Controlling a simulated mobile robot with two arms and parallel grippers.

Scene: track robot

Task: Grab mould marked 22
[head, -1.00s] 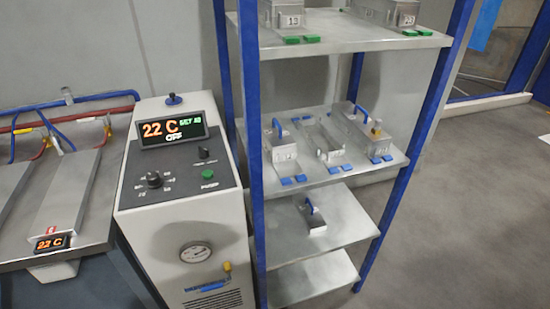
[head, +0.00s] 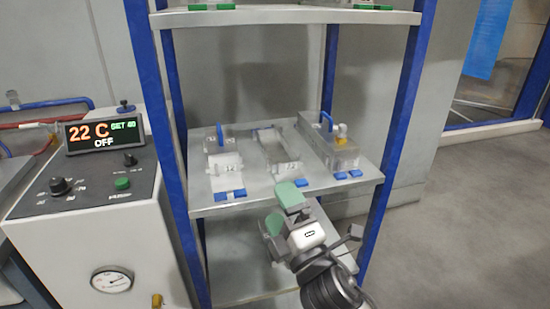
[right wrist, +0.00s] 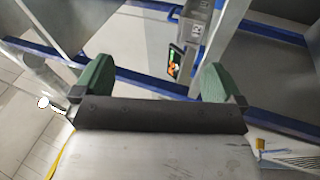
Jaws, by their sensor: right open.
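Three grey metal moulds sit on the middle shelf in the head view. The left mould (head: 223,160) has a blue handle and a small label. The middle mould (head: 276,152) has a label that seems to read 22, though it is blurred. My left gripper is not in view.
The shelf rack has blue posts (head: 398,95) and a grey middle shelf (head: 350,172). Blue tabs stick out at the shelf's front edge. A control unit (head: 85,195) with a lit "22 C" display stands at the left. Open floor (head: 480,210) lies to the right.

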